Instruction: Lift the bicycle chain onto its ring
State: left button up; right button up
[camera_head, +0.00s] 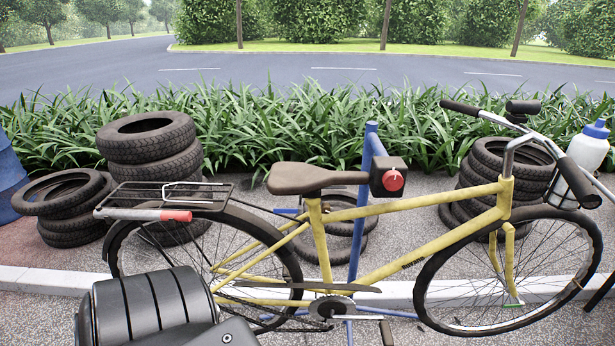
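A yellow bicycle stands side-on, with its yellow frame (425,240) across the middle and right of the head view. Its dark toothed chainring (332,307) is at the bottom centre, partly behind the crank. A long dark strip (308,285) runs above the ring toward the rear wheel (285,262). The chain is too small and dark to make out clearly, so I cannot tell whether it sits on the ring. A dark ribbed link of my arm fills the lower left and hides part of the rear wheel. Neither gripper shows.
A blue post (362,215) rises behind the frame. Stacked tyres (150,140) stand at the left and more tyres (495,165) at the right. A red-ended grey bar (150,214) lies at the rear rack (170,193). A white bottle (588,150) is near the handlebar.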

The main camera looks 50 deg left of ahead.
aim_at(315, 324)
jog(key=i, duration=1.1)
jog(key=u, duration=2)
